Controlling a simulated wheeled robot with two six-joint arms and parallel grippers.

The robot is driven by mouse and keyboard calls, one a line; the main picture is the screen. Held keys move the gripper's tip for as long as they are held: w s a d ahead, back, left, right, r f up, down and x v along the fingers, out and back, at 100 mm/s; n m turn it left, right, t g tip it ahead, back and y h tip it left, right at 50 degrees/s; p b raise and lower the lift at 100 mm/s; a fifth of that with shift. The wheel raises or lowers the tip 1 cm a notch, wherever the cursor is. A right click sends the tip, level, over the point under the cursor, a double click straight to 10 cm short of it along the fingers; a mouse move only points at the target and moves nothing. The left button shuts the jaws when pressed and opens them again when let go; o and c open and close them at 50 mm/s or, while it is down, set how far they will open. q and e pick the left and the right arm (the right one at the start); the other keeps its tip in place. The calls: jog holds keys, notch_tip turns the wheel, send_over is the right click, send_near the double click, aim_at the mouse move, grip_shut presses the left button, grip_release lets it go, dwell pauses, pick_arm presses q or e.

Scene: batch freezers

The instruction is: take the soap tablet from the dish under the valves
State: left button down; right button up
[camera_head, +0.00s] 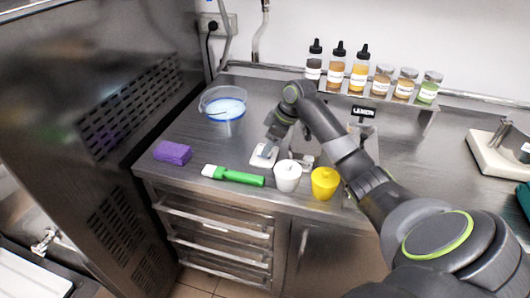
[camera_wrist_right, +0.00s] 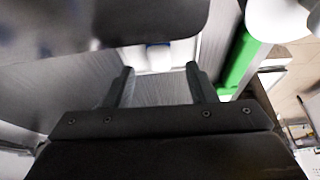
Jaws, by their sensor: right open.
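A small white dish (camera_head: 257,162) sits on the steel counter, left of the white cup. A pale soap tablet (camera_head: 266,152) appears to lie in it, partly hidden by my right gripper (camera_head: 270,144). That gripper reaches down just above the dish. In the right wrist view, its two fingers (camera_wrist_right: 160,80) are apart with nothing between them. The dish (camera_wrist_right: 183,54) and pale tablet (camera_wrist_right: 158,57) show just beyond the fingertips, partly cut off by a dark shape. Small metal fittings (camera_head: 304,160), possibly the valves, stand behind the cups. My left gripper is not in view.
A clear tub (camera_head: 222,106) with blue liquid is behind. Several bottles and jars line a back shelf (camera_head: 385,106).

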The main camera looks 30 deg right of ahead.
jog(key=shift+x, duration=1.55)
jog(key=shift+c, duration=0.4)
jog(key=c, duration=1)
jog(key=shift+r, duration=0.15)
